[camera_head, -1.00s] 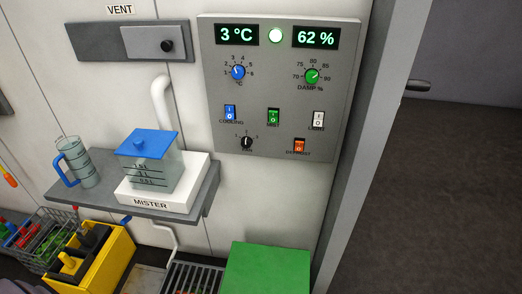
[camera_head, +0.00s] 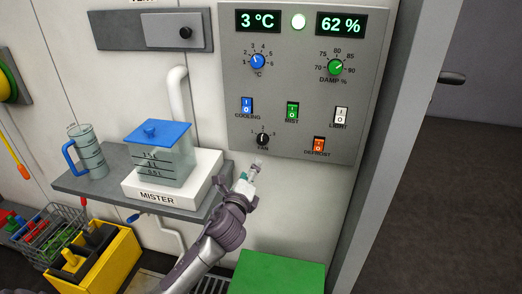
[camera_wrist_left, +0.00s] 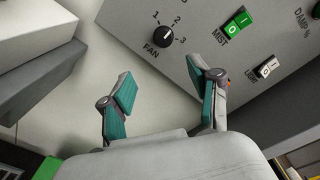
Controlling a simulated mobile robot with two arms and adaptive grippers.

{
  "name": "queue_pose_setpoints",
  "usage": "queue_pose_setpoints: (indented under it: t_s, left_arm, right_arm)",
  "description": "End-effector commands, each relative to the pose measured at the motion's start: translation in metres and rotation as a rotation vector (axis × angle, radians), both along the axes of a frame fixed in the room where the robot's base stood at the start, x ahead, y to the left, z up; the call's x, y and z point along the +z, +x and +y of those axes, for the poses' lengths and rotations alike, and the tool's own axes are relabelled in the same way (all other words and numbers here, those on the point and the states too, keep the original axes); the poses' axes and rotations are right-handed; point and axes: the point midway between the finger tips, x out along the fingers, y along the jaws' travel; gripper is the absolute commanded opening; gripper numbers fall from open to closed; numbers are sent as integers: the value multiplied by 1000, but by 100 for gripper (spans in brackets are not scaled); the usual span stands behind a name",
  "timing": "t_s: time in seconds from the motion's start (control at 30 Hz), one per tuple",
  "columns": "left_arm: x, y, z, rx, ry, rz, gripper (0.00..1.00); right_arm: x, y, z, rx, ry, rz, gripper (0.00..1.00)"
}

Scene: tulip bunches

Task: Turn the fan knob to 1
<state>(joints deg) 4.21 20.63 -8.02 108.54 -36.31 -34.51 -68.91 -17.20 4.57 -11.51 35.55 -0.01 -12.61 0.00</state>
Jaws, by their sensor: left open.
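The black fan knob (camera_head: 263,139) sits low on the grey control panel (camera_head: 350,70), left of the orange defrost switch, with marks 1, 2 and 3 around it. Its white pointer seems to face upward, near the 2, but it is small. In the left wrist view the fan knob (camera_wrist_left: 164,37) is ahead of the fingers, with its FAN label beside it. My left gripper (camera_head: 256,166) is just below the knob and panel edge, apart from it. In the left wrist view its teal-padded fingers (camera_wrist_left: 160,82) are spread with nothing between them. My right gripper is not visible.
The green mist switch (camera_head: 292,111), blue cooling switch (camera_head: 247,107), white light switch (camera_head: 341,116) and orange defrost switch (camera_head: 318,145) are near the knob. The mister (camera_head: 160,155) stands on a shelf (camera_head: 90,181) left of my arm. A green box (camera_head: 278,272) is below.

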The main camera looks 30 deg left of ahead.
Motion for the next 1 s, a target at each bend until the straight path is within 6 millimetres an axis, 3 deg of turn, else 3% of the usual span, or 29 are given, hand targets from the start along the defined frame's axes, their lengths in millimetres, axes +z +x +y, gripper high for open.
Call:
queue_pose_setpoints:
  t_s: [0.17,0.7,1.0]
  left_arm:
    - [11,12,3,4,25,-16,62]
    - [9,113,29,2,19,-14,62]
    - [8,133,34,1,20,-12,62]
  right_arm:
    - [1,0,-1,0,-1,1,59]
    - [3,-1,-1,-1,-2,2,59]
    - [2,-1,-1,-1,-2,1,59]
